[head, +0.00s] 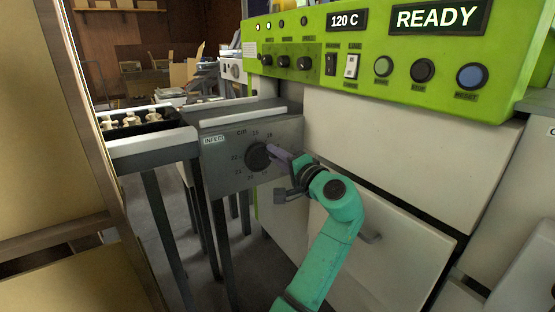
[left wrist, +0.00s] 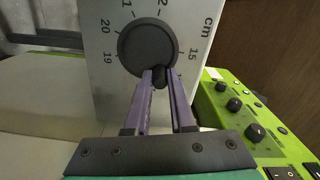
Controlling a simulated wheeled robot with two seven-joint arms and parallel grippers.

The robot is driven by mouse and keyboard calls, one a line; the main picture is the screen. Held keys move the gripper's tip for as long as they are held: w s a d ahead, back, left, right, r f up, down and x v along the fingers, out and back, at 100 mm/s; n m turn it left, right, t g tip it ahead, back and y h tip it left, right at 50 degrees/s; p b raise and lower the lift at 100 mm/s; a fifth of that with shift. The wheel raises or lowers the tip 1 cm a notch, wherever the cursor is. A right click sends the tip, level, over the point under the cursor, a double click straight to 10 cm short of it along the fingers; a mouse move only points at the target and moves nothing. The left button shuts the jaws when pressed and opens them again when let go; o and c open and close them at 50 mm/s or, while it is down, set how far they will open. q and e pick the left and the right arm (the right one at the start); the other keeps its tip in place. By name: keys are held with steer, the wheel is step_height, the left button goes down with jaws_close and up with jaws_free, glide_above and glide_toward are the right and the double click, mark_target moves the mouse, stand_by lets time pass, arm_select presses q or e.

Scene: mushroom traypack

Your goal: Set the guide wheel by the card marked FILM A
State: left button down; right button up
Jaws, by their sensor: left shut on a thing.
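The guide wheel (head: 256,160) is a dark round knob on a grey panel (head: 222,178) with a ring of numbers marked cm. It also shows in the left wrist view (left wrist: 147,45), where 15, 19 and 20 are readable around it. My left gripper (head: 277,153) reaches it from the right, its purple fingers at the wheel's edge. In the left wrist view the fingers (left wrist: 161,80) are shut on the small dark grip (left wrist: 160,77) at the wheel's rim. I see no readable FILM A card. My right gripper is out of view.
A lime green control panel (head: 400,62) reads 120 C and READY and stands above a pale cabinet (head: 395,135). A dark tray (head: 140,124) of mushrooms sits on the conveyor at left. A wooden frame (head: 75,120) stands at the left edge.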

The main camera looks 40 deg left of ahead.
arm_select(q)
steer(key=shift+s+r+n, duration=0.1)
steer(key=shift+s+n, duration=0.05)
steer(key=shift+n, duration=0.85)
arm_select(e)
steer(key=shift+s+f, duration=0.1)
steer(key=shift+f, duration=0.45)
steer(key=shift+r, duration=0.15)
arm_select(q)
steer(key=c, duration=0.8)
jaws_free()
steer(key=shift+o, duration=0.2)
